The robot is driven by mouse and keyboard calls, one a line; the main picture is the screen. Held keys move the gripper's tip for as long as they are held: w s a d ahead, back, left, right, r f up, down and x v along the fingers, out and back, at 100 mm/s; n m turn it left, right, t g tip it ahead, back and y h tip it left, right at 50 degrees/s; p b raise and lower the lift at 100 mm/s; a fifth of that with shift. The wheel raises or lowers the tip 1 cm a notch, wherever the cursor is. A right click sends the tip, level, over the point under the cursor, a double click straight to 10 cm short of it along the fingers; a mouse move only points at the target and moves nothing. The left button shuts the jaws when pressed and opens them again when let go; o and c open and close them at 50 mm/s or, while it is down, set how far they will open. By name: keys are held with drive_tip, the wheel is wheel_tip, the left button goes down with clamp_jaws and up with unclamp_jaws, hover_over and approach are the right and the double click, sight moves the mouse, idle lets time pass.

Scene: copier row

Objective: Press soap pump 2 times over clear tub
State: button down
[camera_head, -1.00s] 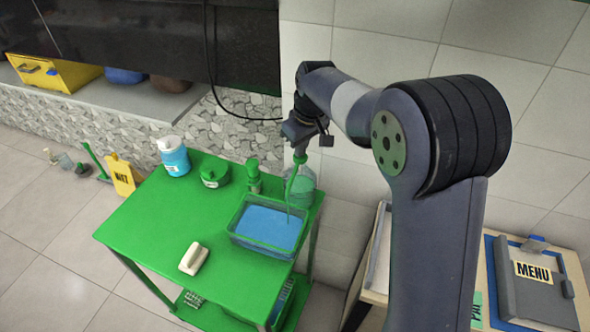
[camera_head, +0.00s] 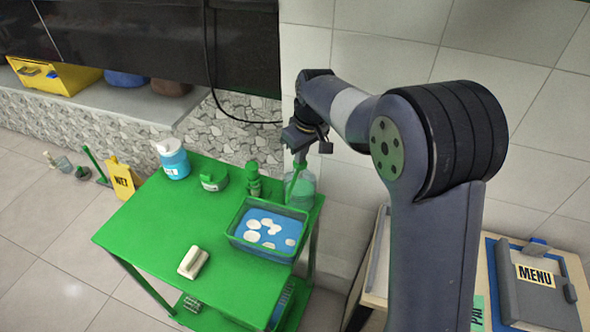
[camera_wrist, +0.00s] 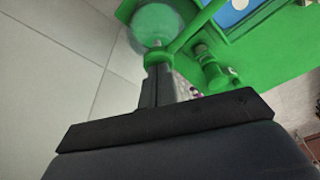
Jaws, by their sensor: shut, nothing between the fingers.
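The soap pump bottle (camera_head: 303,188) is a clear, greenish bottle with a green pump top, standing at the back right corner of the green table. The bottle also shows at the top of the wrist view (camera_wrist: 155,25). My gripper (camera_head: 300,160) is shut and empty, pointing down at the pump head. In the wrist view my closed fingers (camera_wrist: 158,83) end at the green pump top and appear to touch it. The clear tub (camera_head: 240,240) stands in front of the bottle, holding blue liquid with several white foam patches (camera_head: 264,230). The pump's green spout points toward the tub.
A small green bottle (camera_head: 253,180), a green round container (camera_head: 214,179) and a blue-and-white bottle (camera_head: 173,160) line the table's back edge. A cream block (camera_head: 193,262) lies in front. The table's left middle is clear. A tiled wall rises behind.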

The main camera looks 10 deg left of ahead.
drive_tip(key=shift+r+p, duration=1.25)
drive_tip(key=shift+r, duration=0.5)
drive_tip(key=shift+f, duration=0.25)
drive_tip(key=shift+f+b, duration=1.35)
drive_tip(key=shift+f, duration=0.6)
drive_tip(key=shift+r, duration=0.15)
drive_tip(key=shift+r+p, duration=1.7)
drive_tip(key=shift+r, duration=0.35)
